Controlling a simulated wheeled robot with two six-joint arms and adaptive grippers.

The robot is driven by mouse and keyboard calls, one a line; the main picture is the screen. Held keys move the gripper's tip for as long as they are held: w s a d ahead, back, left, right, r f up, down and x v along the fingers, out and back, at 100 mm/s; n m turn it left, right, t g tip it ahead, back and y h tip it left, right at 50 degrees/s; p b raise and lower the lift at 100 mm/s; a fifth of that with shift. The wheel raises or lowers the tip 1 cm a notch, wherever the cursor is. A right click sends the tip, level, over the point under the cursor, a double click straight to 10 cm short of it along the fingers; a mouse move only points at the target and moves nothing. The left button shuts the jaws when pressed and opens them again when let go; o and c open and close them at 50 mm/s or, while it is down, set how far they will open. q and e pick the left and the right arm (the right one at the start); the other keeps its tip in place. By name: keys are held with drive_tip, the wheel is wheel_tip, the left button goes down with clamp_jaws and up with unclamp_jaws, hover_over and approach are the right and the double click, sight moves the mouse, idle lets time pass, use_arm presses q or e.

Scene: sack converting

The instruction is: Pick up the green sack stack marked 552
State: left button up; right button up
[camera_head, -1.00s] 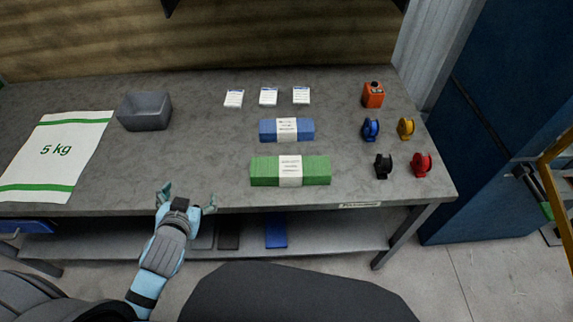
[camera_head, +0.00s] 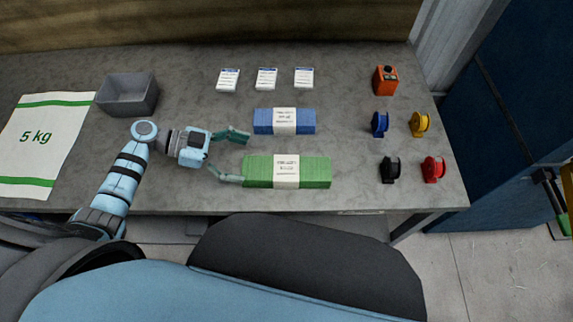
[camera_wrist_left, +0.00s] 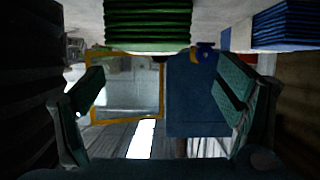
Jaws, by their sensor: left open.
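The green sack stack (camera_head: 312,172) lies on the grey table near its front edge, with a white paper band around its middle. The print on the band is too small to read. My left gripper (camera_head: 234,157) is open and empty, just left of the stack, its fingers pointing right. One finger is close to the stack's left end; I cannot tell if it touches. In the left wrist view the stack (camera_wrist_left: 148,25) shows at the top, ahead of the two spread fingers (camera_wrist_left: 162,95). My right gripper is not in view.
A blue banded stack (camera_head: 263,121) lies just behind the green one. A grey bin (camera_head: 128,95) and a 5 kg sack (camera_head: 40,140) are at the left. White label cards (camera_head: 267,80) lie behind; an orange device (camera_head: 385,80) and several coloured tape rolls (camera_head: 390,168) stand at the right.

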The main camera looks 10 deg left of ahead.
sight(281, 168)
use_arm(q)
drive_tip(key=d, duration=0.2)
drive_tip(key=d+f, duration=0.1)
drive_tip(key=d, duration=0.1)
drive_tip(key=x, duration=0.5)
drive_tip(key=shift+w+d+r, duration=0.1)
drive_tip(key=shift+d, duration=0.4)
drive_tip(key=shift+c, duration=0.2)
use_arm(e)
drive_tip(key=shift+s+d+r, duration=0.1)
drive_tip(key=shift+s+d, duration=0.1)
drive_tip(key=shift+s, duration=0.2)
use_arm(q)
drive_tip(key=c, duration=1.6)
